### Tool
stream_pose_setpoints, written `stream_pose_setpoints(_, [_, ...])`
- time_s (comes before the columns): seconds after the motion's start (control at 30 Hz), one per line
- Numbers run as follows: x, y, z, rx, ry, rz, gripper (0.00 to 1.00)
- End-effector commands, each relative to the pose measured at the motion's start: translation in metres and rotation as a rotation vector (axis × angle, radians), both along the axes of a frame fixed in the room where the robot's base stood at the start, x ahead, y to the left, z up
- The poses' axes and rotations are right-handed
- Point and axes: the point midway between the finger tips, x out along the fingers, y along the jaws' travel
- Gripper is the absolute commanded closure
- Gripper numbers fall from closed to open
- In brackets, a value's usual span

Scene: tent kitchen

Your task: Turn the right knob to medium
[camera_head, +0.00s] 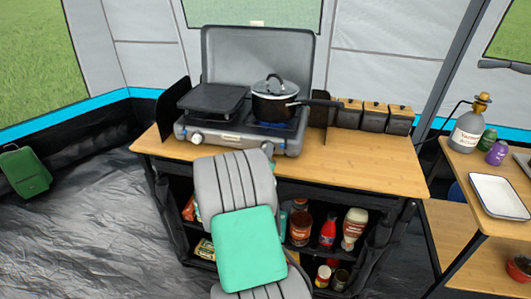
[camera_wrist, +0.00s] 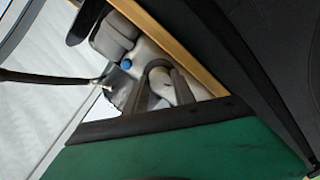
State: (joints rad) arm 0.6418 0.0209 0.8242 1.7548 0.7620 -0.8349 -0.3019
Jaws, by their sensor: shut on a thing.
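The grey camp stove (camera_head: 226,140) stands on the wooden counter with its lid up. Its left knob (camera_head: 197,138) shows at the front. The right knob is hidden behind my arm in the head view. In the wrist view my gripper (camera_wrist: 162,78) is at the stove's pale front, its grey fingers closed around a part that I take to be the right knob; the knob's angle cannot be read. A black pot (camera_head: 273,103) with a lid sits on the right burner, and blue shows beneath it.
A black griddle (camera_head: 213,98) covers the left burner. The pot's handle points right, toward several dark canisters (camera_head: 374,115). The right part of the wooden counter (camera_head: 370,165) is clear. Shelves below hold bottles, including a red one (camera_head: 328,231). A side table at right holds a white tray (camera_head: 497,196).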

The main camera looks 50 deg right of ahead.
Motion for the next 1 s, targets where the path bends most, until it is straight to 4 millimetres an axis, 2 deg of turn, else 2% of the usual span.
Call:
stream_pose_setpoints(0.33, [0.0005,0.0001,0.0004,-0.001,0.002,0.001,1.0])
stream_pose_setpoints(0.37, [0.0005,0.0001,0.0004,-0.001,0.002,0.001,0.68])
stream_pose_setpoints(0.6, [0.0002,0.0,0.0003,-0.001,0.002,0.001,0.49])
stream_pose_setpoints(1.0, [-0.0002,-0.0001,-0.0008,0.005,-0.011,0.0,0.47])
